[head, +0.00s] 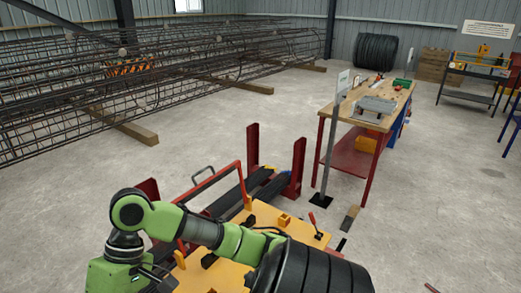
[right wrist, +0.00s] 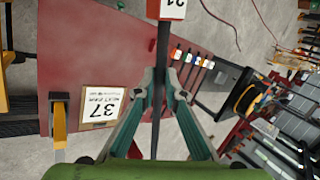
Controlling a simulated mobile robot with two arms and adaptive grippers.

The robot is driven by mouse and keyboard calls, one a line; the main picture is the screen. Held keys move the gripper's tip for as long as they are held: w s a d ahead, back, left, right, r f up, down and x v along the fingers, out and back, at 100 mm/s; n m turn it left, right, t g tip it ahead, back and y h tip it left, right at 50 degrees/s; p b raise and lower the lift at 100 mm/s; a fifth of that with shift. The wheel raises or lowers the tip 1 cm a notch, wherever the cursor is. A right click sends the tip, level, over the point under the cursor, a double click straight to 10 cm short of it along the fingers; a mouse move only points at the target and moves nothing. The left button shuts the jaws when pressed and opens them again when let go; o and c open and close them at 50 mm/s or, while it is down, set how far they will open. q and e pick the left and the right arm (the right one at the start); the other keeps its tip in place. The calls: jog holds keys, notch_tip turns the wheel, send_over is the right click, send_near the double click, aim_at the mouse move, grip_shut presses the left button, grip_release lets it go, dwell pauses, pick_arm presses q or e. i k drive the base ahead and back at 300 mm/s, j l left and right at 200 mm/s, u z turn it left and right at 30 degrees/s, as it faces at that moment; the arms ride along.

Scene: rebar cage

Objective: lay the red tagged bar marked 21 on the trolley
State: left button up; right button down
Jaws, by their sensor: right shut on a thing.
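In the right wrist view my right gripper (right wrist: 160,88) is shut on a dark, thin bar (right wrist: 162,50). The bar runs up the picture between the fingers. A red and white tag (right wrist: 168,9) on it reads 21, upside down and cut by the top edge. In the head view a low frame with red posts (head: 298,165) and dark beds between them looks like the trolley; it stands beyond my green arm. Neither gripper shows in the head view, and my left gripper is in no view.
An orange-yellow worktop (head: 215,275) lies at the lower middle. In the wrist view a sign marked 37 (right wrist: 101,108) lies over a dark red surface (right wrist: 110,50).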

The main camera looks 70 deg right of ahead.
aim_at(236, 272)
jog(key=k+l+u, duration=0.1)
jog(key=k+l, duration=0.2)
jog(key=l, duration=0.25)
jog(key=k+l, duration=0.3)
jog(key=l, duration=0.2)
jog(key=k+l+u, duration=0.15)
jog(key=k+l, duration=0.15)
jog(key=l, duration=0.2)
jog(key=l+u, duration=0.2)
jog(key=l, duration=1.3)
jog(key=i+l, duration=0.15)
jog(key=l, duration=0.15)
